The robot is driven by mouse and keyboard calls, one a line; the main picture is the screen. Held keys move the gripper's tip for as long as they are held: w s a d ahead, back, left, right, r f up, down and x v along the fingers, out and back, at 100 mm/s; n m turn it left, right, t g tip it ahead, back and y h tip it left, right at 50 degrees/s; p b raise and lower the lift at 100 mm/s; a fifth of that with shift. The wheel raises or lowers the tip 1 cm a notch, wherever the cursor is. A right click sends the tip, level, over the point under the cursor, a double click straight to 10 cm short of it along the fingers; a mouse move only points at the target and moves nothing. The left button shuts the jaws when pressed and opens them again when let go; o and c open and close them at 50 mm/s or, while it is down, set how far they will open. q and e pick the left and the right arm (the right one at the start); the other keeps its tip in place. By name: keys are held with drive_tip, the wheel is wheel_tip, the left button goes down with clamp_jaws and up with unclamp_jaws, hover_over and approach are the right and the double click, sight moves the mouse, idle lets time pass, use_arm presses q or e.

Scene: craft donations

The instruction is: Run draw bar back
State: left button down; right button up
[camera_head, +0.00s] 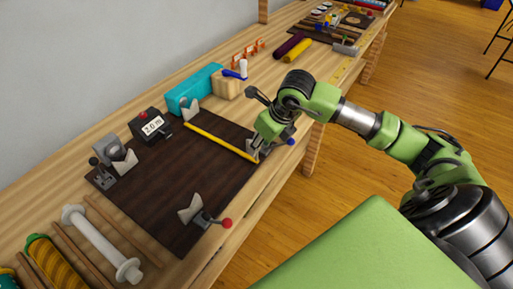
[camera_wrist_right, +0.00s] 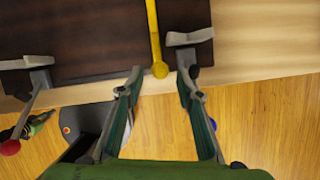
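The yellow draw bar (camera_head: 220,141) lies across the dark brown board (camera_head: 150,200), its near end at the board's front edge. In the right wrist view, the bar (camera_wrist_right: 153,30) ends in a round yellow knob (camera_wrist_right: 160,70). My right gripper (camera_head: 254,156) is at this near end and hides part of it in the head view. In the wrist view, my right gripper (camera_wrist_right: 162,76) is open, with the knob between its fingertips and a gap on each side. My left gripper is in neither view.
Grey clamps stand around the board, including one with a red-knobbed lever (camera_head: 227,223) and one by a blue knob (camera_head: 291,142). A display box (camera_head: 151,126), a teal block (camera_head: 194,88) and a white spool (camera_head: 98,242) sit nearby. Open floor lies beyond the bench edge.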

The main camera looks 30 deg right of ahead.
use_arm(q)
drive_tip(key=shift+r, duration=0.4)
use_arm(e)
drive_tip(key=shift+x, duration=2.2)
drive_tip(key=shift+c, duration=0.5)
